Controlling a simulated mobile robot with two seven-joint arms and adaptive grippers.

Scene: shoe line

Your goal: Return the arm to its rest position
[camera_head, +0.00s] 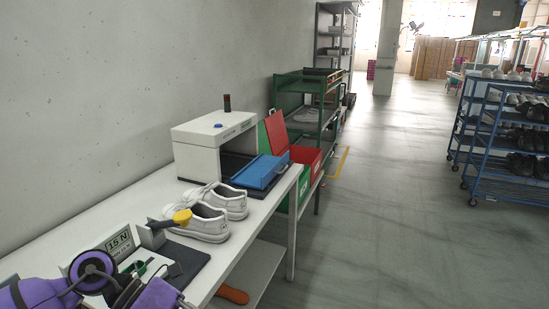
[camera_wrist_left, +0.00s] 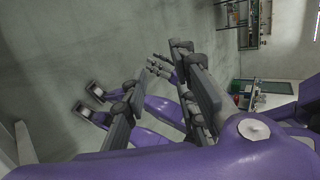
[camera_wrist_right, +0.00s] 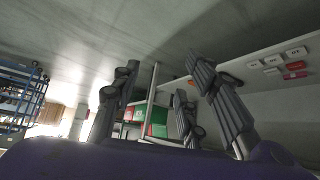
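In the left wrist view, my left gripper (camera_wrist_left: 160,85) has its two dark grey fingers spread, with no object seen between them. Purple and grey parts of my arms fill much of that view. In the right wrist view, my right gripper (camera_wrist_right: 165,100) also has its fingers spread and nothing seen between them. Further grey finger-like parts show beyond, partly hidden. In the head view, purple links of my arm (camera_head: 35,292) rise at the bottom left corner over the near end of the table. I cannot make out the fingertips there.
A white table (camera_head: 120,198) runs along the wall. It carries a pair of white shoes (camera_head: 212,212), a grey fixture (camera_head: 150,233) with a yellow knob, and a white machine (camera_head: 208,140) with a blue tray (camera_head: 260,172). Blue shoe racks (camera_head: 480,180) stand right. The middle floor is clear.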

